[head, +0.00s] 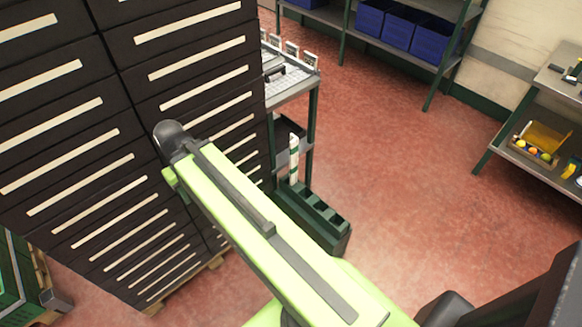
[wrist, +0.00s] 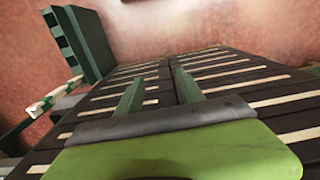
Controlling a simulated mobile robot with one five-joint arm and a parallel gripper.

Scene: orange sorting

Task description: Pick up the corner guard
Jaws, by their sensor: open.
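A narrow upright piece with white and green bands, which looks like the corner guard (head: 294,160), stands at the dark green slotted rack (head: 322,222) beside the drawer cabinet. Its lower end is hidden by the rack. A white and green banded piece (wrist: 52,97) also shows at the left of the wrist view, near the green rack (wrist: 88,42). My gripper (wrist: 158,90) is open, its two green fingers apart with nothing between them. In the wrist view the cabinet's drawer fronts lie beyond the fingers, and the banded piece is off to their left, apart from them.
The tall dark drawer cabinet (head: 95,130) fills the left of the head view, close to my arm. A grey cart (head: 292,88) stands behind the rack. Shelves with blue bins (head: 400,25) and a bench with a fruit box (head: 535,142) stand farther off. The red floor between is clear.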

